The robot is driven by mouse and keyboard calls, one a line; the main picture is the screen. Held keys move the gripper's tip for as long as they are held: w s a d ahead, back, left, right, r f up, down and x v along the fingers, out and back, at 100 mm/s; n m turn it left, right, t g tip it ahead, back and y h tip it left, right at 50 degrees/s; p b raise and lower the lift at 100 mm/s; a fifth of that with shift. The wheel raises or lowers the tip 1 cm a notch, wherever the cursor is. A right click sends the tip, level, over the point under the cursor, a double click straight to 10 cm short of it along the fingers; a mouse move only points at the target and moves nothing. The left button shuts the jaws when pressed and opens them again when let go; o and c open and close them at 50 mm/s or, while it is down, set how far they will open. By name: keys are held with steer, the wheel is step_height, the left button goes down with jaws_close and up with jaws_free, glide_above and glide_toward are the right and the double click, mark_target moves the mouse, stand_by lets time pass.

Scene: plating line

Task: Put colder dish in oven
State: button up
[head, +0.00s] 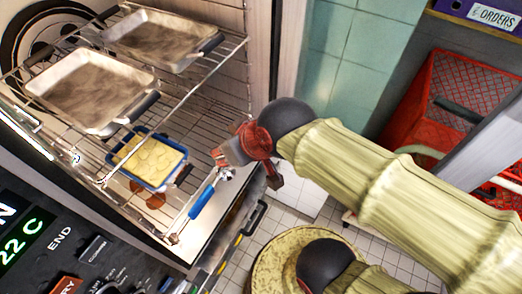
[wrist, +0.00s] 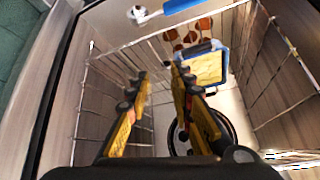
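A blue dish with pale yellow, sliced-looking food (head: 152,158) sits inside the oven on a lower wire rack (head: 182,118). It also shows beyond my fingers, to their right, in the wrist view (wrist: 207,67). Two grey metal trays, one nearer (head: 88,88) and one farther back (head: 160,38), stand on the upper rack; both look empty or hold a thin grey layer. My gripper (head: 230,158) is at the oven's open front, right of the blue dish. In the wrist view, its yellow and dark fingers (wrist: 161,74) are apart with nothing between them. Which dish is colder cannot be seen.
A blue-handled item (head: 203,198) lies at the rack's front edge near my gripper. The oven panel (head: 85,250) reads "22 C". A red crate (head: 440,85) stands at right, beside teal wall tiles. Pale floor tiles (head: 285,215) show below.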

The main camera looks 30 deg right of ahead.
steer(key=s+d+m+g+h, duration=0.1)
steer(key=s+d+m+h, duration=0.1)
steer(key=s+d, duration=0.3)
steer(key=shift+d+r, duration=0.4)
steer(key=shift+d, duration=0.45)
step_height(320, 180, down, 8)
steer(key=b, duration=0.8)
steer(key=shift+w+f, duration=0.1)
steer(key=shift+c, duration=0.5)
